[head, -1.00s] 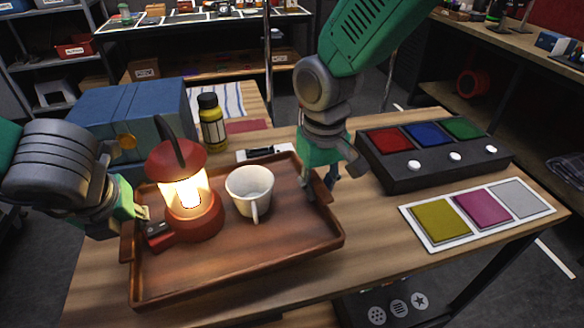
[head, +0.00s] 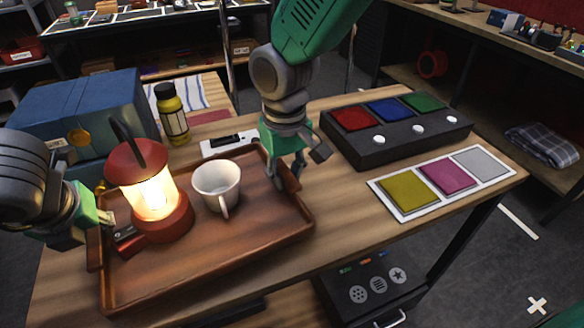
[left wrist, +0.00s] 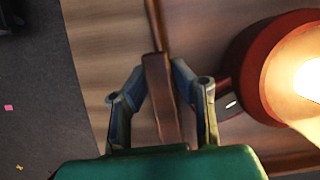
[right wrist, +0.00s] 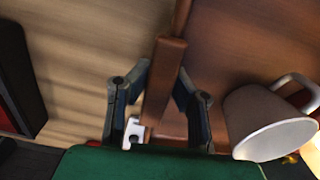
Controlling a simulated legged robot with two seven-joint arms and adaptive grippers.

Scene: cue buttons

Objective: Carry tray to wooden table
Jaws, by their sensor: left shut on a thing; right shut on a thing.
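The brown wooden tray (head: 240,244) is in the head view on a wooden table (head: 335,225); I cannot tell whether it touches the top. A lit red lantern (head: 150,190) stands on its left part and a white mug (head: 216,184) stands upright on its right part. My left gripper (head: 106,219) is shut on the tray's left handle, which shows between its fingers in the left wrist view (left wrist: 163,100). My right gripper (head: 285,178) is shut on the right handle, which shows in the right wrist view (right wrist: 165,85).
A black box with red, blue and green buttons (head: 395,127) and a card with coloured squares (head: 442,183) lie right of the tray. A blue box (head: 85,115) and a yellow bottle (head: 172,115) stand behind it. A dark drawer unit (head: 375,290) is below.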

